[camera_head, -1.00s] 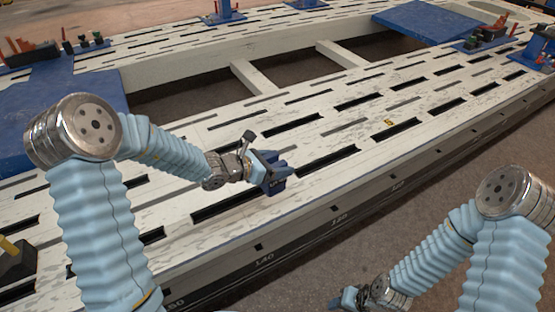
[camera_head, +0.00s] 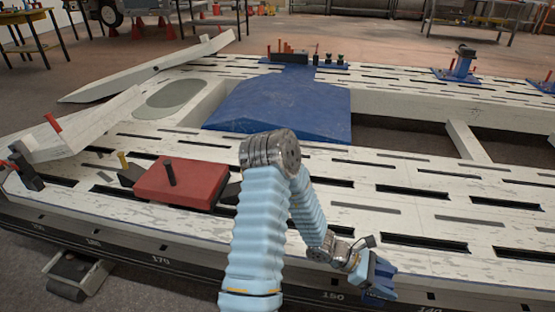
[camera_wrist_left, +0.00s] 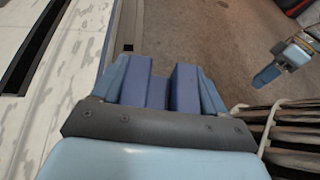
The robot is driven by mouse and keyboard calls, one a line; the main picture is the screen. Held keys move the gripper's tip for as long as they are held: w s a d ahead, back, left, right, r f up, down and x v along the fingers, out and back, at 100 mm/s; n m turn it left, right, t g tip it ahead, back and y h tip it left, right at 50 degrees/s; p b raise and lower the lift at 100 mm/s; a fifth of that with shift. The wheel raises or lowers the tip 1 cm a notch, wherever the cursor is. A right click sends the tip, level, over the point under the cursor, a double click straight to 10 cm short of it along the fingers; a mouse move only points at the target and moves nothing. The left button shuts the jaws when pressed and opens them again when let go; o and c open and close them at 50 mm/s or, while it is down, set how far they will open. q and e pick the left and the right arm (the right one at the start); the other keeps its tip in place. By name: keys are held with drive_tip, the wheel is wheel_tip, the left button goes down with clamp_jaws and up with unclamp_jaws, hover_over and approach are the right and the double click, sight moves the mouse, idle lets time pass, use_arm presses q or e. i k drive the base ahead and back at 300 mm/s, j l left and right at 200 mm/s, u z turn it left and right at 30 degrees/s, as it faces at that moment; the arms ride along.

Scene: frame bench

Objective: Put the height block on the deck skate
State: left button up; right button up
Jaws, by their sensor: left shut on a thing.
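My left gripper (camera_head: 372,274) is shut on a blue block, which I take to be the height block (camera_head: 380,282). It is near the front edge of the slotted white bench. In the left wrist view, the block (camera_wrist_left: 158,92) sits between the light blue fingers and seems notched; its lower part is hidden. A red plate with a dark upright post, likely the deck skate (camera_head: 205,184), lies on the bench to the left of my left gripper and apart from it. What seems to be my right gripper (camera_wrist_left: 268,75) shows small in the left wrist view.
A pale angled beam (camera_head: 85,130) is at the left. Bench top between the red plate and my gripper is largely clear.

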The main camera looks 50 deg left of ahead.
sight(186, 169)
drive_tip(key=k+j, duration=0.25)
drive_tip(key=j, duration=0.15)
drive_tip(key=k+j, duration=0.25)
drive_tip(key=j, duration=0.2)
drive_tip(key=k+j, duration=0.25)
drive_tip(key=j, duration=0.15)
drive_tip(key=k+j, duration=0.25)
drive_tip(key=j, duration=0.2)
drive_tip(key=k+j, duration=0.25)
drive_tip(key=j, duration=0.15)
drive_tip(key=u, duration=0.05)
